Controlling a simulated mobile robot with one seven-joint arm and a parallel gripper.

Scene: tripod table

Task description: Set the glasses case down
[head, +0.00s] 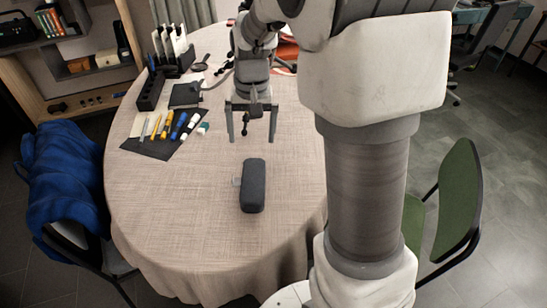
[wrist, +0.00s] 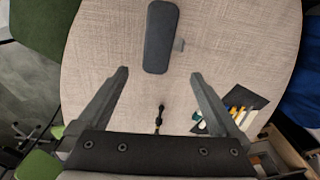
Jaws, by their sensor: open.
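The glasses case (head: 253,185) is a dark grey, rounded oblong. It lies on the beige cloth of the table (head: 215,245), near its front part, in the head view. In the wrist view the case (wrist: 160,37) is at the top, beyond the fingertips. My gripper (head: 252,138) is open and empty, behind the case in the head view and apart from it. In the wrist view my gripper (wrist: 158,74) has its fingers spread wide, with nothing between the tips. A small pale tab (head: 236,182) shows at the case's left side.
A dark mat (head: 150,149) with pens and markers lies left of my gripper. A black organizer (head: 151,90) stands behind it. A small black tripod (wrist: 160,113) shows below the fingertips in the wrist view. A blue-draped chair (head: 65,175) and a green chair (head: 455,200) flank the table.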

